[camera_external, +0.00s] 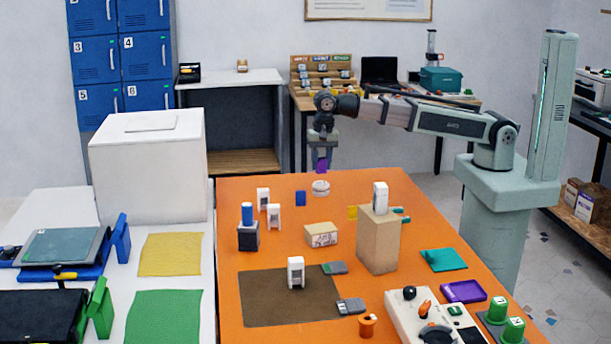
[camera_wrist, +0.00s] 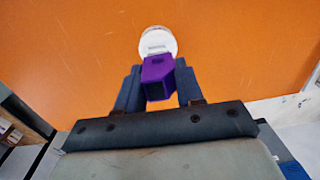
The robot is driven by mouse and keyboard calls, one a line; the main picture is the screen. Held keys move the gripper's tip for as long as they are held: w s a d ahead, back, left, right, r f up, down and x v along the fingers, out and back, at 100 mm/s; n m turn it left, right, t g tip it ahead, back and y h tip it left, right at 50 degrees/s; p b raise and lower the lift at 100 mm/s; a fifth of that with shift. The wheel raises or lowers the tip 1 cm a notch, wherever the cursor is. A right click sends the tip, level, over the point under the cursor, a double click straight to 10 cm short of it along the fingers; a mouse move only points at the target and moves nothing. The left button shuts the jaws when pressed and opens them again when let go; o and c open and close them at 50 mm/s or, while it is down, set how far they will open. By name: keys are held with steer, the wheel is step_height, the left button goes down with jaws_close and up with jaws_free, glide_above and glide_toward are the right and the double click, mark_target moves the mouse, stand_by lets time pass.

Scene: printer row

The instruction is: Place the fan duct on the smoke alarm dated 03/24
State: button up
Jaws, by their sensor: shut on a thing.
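My gripper (camera_external: 322,163) is shut on a purple fan duct, held above the far part of the orange table. The purple fan duct (camera_wrist: 158,78) sits between the two dark fingers of my gripper (camera_wrist: 158,88) in the wrist view. It also shows as a small purple block in the external view (camera_external: 322,166). A round white smoke alarm (camera_external: 320,188) lies on the table just below the held duct. In the wrist view the alarm (camera_wrist: 157,41) is just beyond the duct, with a label too small to read. The duct hides its near edge there.
A brown mat (camera_external: 262,308) lies nearer the front. The table around the alarm is mostly clear.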

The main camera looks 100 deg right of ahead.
mark_target(321, 171)
steer(key=shift+f, duration=1.75)
steer(key=shift+f, duration=0.15)
steer(key=o, duration=1)
steer(key=r, duration=1.2)
steer(key=shift+s+r, duration=0.15)
steer(key=shift+s, duration=0.15)
